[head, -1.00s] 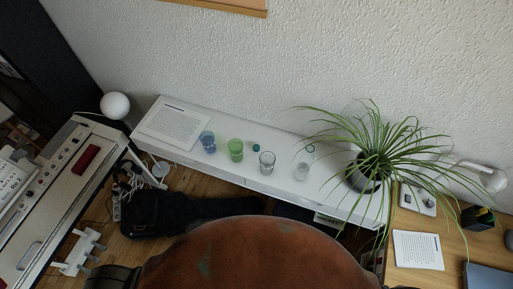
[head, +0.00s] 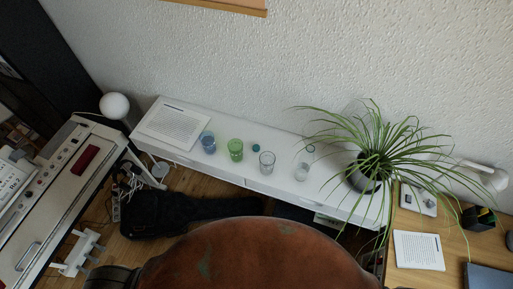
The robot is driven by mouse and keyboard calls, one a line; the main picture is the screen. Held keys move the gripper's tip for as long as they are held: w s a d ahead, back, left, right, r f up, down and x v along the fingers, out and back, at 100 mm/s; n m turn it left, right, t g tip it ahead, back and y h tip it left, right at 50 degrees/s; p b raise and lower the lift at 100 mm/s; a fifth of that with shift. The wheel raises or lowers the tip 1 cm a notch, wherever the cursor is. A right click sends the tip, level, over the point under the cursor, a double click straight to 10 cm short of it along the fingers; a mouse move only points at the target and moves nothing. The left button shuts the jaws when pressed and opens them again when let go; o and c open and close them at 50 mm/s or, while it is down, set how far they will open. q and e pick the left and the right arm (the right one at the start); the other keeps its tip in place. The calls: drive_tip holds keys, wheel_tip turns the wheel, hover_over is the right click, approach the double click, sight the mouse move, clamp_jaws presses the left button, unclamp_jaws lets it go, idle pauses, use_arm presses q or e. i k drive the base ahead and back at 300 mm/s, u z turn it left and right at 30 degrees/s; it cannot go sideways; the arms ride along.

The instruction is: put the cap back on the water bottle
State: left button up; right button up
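A clear bottle (head: 303,165) lies or stands tilted in the picture on the white shelf, left of the potted plant; whether a cap is on it is too small to tell. A small teal round piece (head: 256,148), which looks like the cap, lies on the shelf between the green glass (head: 236,150) and the clear glass (head: 267,162). A blue glass (head: 207,143) stands further left. Neither of my grippers shows in the head view.
The white shelf (head: 190,107) runs along the wall, with a printed sheet (head: 173,125) at its left end. A spiky plant (head: 375,160) overhangs its right end. A keyboard instrument (head: 62,185) stands left, a wooden desk (head: 450,245) right. A dark case (head: 165,213) lies on the floor.

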sight(307, 156)
drive_tip(key=z, duration=3.15)
drive_tip(key=k, duration=1)
drive_tip(key=u, duration=1.55)
